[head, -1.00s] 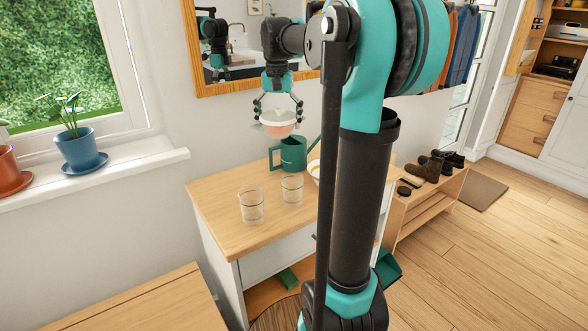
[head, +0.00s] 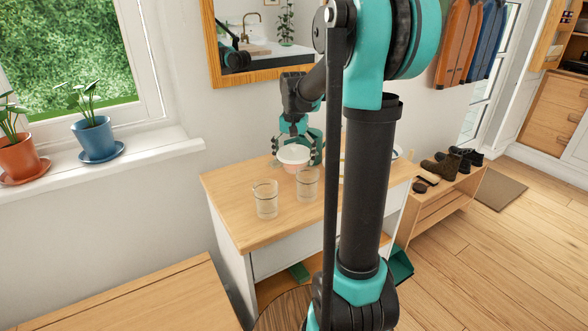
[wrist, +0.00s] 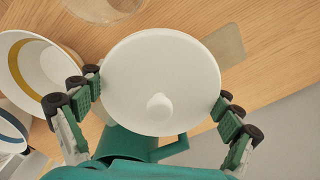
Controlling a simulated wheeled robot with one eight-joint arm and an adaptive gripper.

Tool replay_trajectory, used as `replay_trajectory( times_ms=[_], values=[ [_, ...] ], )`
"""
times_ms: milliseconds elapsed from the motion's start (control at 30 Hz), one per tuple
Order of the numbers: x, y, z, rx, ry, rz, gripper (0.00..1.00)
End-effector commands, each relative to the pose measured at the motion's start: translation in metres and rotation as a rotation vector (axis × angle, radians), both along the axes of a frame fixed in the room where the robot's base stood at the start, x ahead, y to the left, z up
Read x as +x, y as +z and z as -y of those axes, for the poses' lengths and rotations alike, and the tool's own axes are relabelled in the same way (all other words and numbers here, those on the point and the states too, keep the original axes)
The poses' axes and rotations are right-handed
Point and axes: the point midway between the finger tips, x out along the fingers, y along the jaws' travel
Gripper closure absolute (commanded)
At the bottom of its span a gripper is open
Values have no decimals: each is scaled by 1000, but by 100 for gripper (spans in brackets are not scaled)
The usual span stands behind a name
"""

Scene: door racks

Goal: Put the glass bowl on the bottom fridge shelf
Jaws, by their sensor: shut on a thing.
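My gripper (head: 297,151) is shut on a round bowl (head: 293,155) with a pinkish, see-through body, which looks like the glass bowl. It is upright, low over or on the wooden cabinet top; I cannot tell whether it touches. In the wrist view, my gripper (wrist: 157,86) has its fingers on either side of the bowl's white lid (wrist: 150,70), which has a round knob. The lid hides the bowl's body there. No fridge or shelf shows.
Two clear glasses (head: 265,199) (head: 307,184) stand on the cabinet top (head: 240,225) near the bowl. White bowls (wrist: 35,62) stand at the left in the wrist view. A mirror (head: 262,78) hangs behind.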

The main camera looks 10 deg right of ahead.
Motion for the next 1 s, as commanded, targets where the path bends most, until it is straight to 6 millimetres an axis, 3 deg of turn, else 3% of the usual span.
replay_trajectory(
  times_ms=[367,767,800,867,1000],
  values=[
    [0,-39,0,0,0,0,63],
    [0,-43,0,0,0,0,63],
    [0,-44,0,0,0,0,7],
    [0,-43,0,0,0,0,0],
    [0,-43,0,0,0,0,0]
  ],
)
